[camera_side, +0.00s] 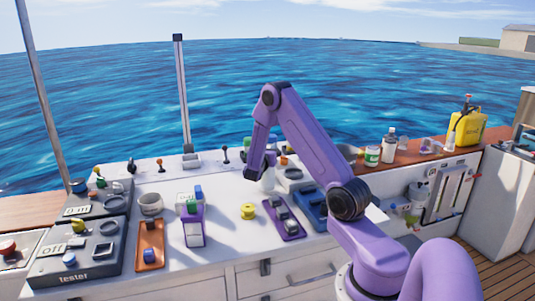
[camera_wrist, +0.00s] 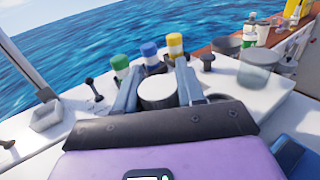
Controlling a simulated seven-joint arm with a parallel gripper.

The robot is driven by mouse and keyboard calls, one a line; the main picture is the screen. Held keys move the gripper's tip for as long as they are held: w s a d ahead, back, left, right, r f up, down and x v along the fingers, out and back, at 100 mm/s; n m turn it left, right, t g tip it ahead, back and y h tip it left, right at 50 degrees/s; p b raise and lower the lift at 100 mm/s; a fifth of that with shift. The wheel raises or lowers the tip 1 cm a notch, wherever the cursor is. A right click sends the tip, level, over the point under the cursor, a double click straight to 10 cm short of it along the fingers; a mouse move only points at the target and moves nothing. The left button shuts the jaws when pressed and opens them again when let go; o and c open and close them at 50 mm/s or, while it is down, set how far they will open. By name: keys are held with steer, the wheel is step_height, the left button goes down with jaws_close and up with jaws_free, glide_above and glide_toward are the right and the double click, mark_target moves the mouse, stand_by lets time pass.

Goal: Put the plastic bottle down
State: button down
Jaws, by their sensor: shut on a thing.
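My gripper (camera_side: 262,170) points down over the white worktop, right of its middle in the side view. In the wrist view, its two grey-blue fingers (camera_wrist: 158,88) are shut on a white, round-topped item, which I take to be the plastic bottle (camera_wrist: 158,93). In the side view, a pale part of the bottle (camera_side: 268,184) shows below the fingers. It looks about upright. Its lower end is at or just above the worktop; I cannot tell whether it touches. The dark gripper body hides its near side in the wrist view.
Containers with green (camera_wrist: 120,65), blue (camera_wrist: 149,55) and yellow (camera_wrist: 175,46) tops stand just beyond the fingers. A clear cup (camera_wrist: 257,69) stands to the right. A yellow spool (camera_side: 248,211) and a purple tray (camera_side: 283,217) lie nearer the front. White worktop is bare left of the spool.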

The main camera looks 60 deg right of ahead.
steer(key=shift+f, duration=1.05)
steer(key=c, duration=0.7)
jaws_free()
